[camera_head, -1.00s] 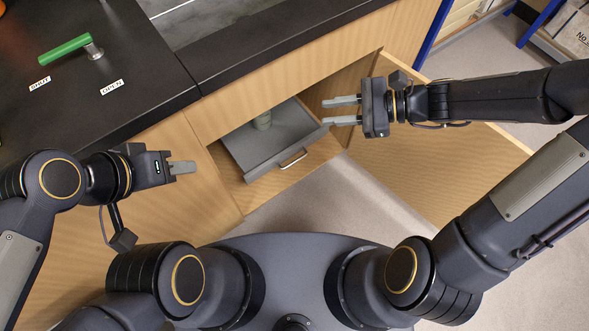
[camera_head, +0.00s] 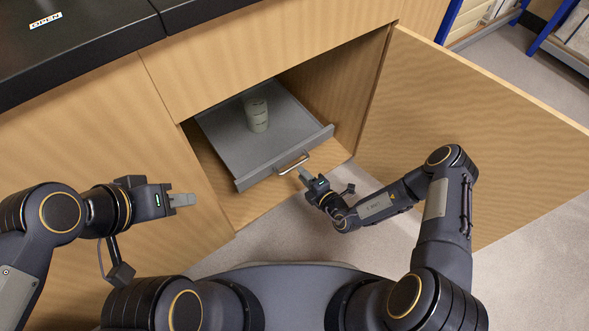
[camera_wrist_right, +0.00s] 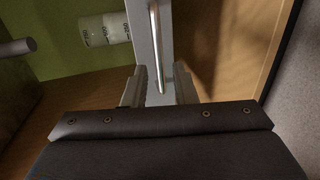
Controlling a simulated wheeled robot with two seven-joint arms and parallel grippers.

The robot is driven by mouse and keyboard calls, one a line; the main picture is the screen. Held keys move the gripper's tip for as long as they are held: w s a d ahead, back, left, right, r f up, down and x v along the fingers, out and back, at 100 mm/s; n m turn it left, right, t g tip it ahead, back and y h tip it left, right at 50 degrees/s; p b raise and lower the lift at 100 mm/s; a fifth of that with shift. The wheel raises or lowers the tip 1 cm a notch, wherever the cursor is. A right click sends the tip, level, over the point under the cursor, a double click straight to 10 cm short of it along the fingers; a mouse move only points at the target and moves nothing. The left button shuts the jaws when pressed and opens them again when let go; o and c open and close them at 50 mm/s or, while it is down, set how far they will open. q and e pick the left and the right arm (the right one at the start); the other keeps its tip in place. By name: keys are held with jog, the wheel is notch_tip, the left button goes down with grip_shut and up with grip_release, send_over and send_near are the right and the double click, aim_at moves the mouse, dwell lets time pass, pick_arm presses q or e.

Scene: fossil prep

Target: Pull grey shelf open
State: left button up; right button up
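The grey shelf (camera_head: 215,125) sits in the open cabinet, with its front part sticking out past the opening. Its metal bar handle (camera_head: 292,164) is on the front panel and also shows in the right wrist view (camera_wrist_right: 155,40). My right gripper (camera_head: 304,173) is at the handle's right end. In the right wrist view its fingers (camera_wrist_right: 160,88) are apart, one on each side of the handle's near end, with no clear grip on it. My left gripper (camera_head: 182,200) is at the left, before the cabinet front, away from the shelf; its finger gap is not visible.
The cabinet door (camera_head: 460,130) is swung open at the right. The black counter (camera_head: 70,40) lies above left. Floor (camera_head: 290,225) is clear below the shelf.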

aim_at(294, 166)
jog(key=b+x, duration=0.1)
jog(key=x, duration=0.4)
jog(key=shift+w+a+b, duration=0.2)
jog(key=shift+w+b, duration=0.05)
jog(key=shift+b, duration=0.15)
grip_shut()
